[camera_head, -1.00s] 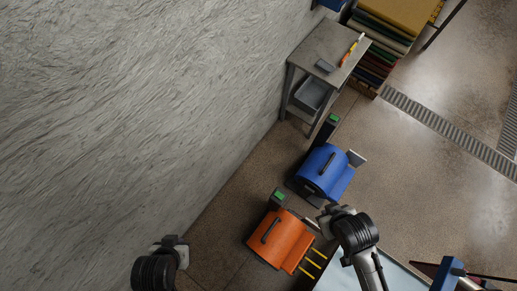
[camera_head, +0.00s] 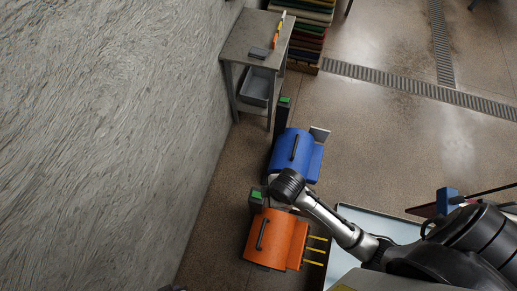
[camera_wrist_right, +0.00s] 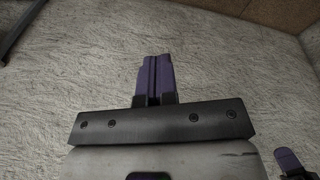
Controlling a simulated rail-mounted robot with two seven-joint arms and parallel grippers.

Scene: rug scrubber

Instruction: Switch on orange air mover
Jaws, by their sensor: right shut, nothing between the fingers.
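The orange air mover (camera_head: 262,258) stands on the floor near the wall in the head view, with a dark handle on top and yellow prongs at its right. A dark box with a green face (camera_head: 256,195) is at its upper end. My right arm reaches in from the right; its dark wrist end (camera_head: 288,184) is above the gap between the orange and blue machines. Its fingertips are hidden in that view. In the right wrist view my right gripper (camera_wrist_right: 153,78) is shut and empty, facing the rough wall.
A similar blue air mover (camera_head: 311,163) stands just beyond the orange one, with its own green-faced box (camera_head: 284,100). A grey table (camera_head: 240,45) stands against the wall (camera_head: 110,130) farther back. Open floor (camera_head: 370,130) lies to the right.

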